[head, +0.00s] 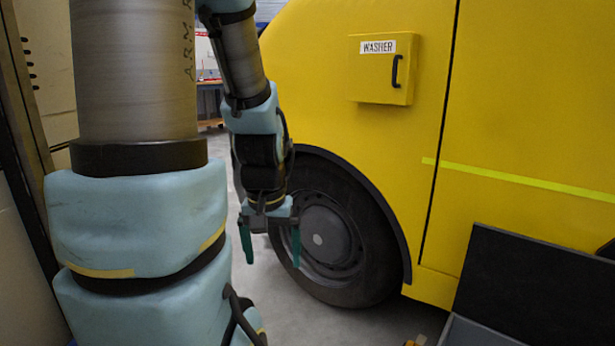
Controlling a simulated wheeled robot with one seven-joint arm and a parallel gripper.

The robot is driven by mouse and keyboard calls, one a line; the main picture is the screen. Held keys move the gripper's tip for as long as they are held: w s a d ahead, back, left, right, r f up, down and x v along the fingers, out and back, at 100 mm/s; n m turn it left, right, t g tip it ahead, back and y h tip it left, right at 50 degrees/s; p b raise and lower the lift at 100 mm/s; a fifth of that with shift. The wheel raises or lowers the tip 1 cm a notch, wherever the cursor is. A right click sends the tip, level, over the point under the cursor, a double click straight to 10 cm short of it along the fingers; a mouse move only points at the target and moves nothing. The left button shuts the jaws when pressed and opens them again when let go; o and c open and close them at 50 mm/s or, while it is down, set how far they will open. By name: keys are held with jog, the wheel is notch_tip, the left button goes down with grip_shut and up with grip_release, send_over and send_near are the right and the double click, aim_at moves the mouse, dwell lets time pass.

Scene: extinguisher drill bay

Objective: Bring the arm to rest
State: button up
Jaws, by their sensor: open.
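My gripper (271,247) hangs pointing down from the end of my arm, left of the middle of the head view. Its two green fingers are spread apart with nothing between them. My arm (262,130) comes down from the top of the picture and bends little toward the gripper. The gripper shows in front of the wheel (335,240) of a yellow vehicle (520,110); I cannot tell how far apart they are.
A small yellow box marked WASHER (375,85), with a black handle, is on the vehicle's side. A dark panel (525,285) stands at the lower right. Grey floor (265,300) shows below the gripper. A workbench (208,100) stands far behind.

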notch_tip(320, 180, up, 25)
jog(key=p, duration=2.2)
jog(key=shift+p, duration=0.3)
